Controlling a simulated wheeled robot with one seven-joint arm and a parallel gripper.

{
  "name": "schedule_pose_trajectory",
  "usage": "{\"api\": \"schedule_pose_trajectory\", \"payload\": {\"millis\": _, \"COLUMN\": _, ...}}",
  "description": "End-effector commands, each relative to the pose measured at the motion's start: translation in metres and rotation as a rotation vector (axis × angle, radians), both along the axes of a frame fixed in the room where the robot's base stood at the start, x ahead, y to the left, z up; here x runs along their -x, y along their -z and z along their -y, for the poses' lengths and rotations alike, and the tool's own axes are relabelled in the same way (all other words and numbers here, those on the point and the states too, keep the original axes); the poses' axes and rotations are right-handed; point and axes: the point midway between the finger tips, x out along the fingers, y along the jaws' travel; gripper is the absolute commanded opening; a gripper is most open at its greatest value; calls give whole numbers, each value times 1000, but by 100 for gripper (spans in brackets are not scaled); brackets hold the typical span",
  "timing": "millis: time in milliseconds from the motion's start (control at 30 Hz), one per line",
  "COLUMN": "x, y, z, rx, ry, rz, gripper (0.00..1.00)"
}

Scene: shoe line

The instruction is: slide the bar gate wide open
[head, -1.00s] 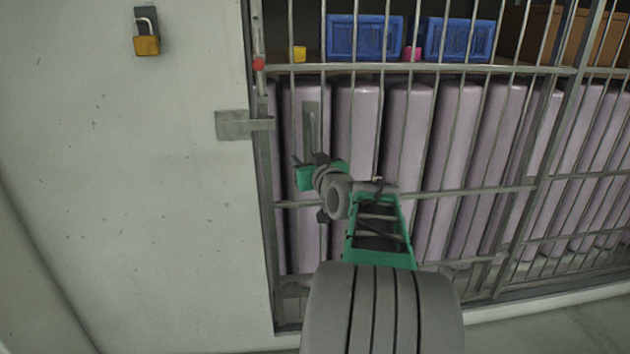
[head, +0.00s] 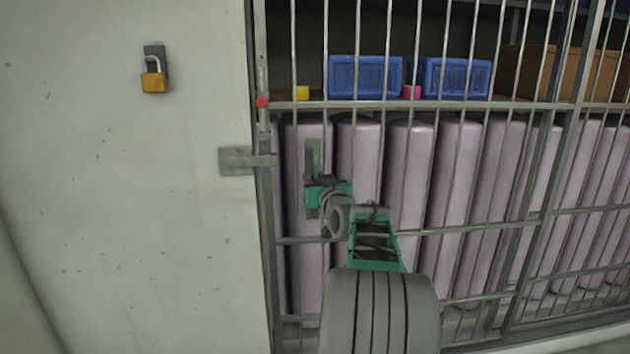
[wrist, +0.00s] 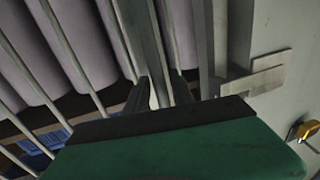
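The bar gate (head: 421,104) stands closed, its left edge against the pale wall. A grey upright handle plate (head: 313,158) is on its bars near the left edge. A bolt with a red knob (head: 262,102) sits on the left edge above a flat grey wall bracket (head: 237,161), which also shows in the wrist view (wrist: 256,80). My gripper (head: 318,180) is at the handle's lower part. In the wrist view my gripper (wrist: 162,92) has its dark fingers apart, with the handle (wrist: 151,50) running between them. A gap shows beside the right finger; contact is unclear.
An open padlock (head: 154,78) hangs on the wall at left, apart from the gate. Behind the bars stand tall lilac rolls (head: 410,190) and a shelf with blue crates (head: 365,76) and a brown box (head: 540,72).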

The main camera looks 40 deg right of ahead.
Motion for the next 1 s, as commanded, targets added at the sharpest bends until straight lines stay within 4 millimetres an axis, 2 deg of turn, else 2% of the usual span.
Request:
{"api": "schedule_pose_trajectory", "payload": {"millis": 33, "x": 0, "y": 0, "z": 0, "rx": 0, "ry": 0, "rz": 0, "gripper": 25}}
{"api": "schedule_pose_trajectory", "payload": {"millis": 333, "x": 0, "y": 0, "z": 0, "rx": 0, "ry": 0, "rz": 0, "gripper": 0}}
{"api": "schedule_pose_trajectory", "payload": {"millis": 1000, "x": 0, "y": 0, "z": 0, "rx": 0, "ry": 0, "rz": -1, "gripper": 0}}
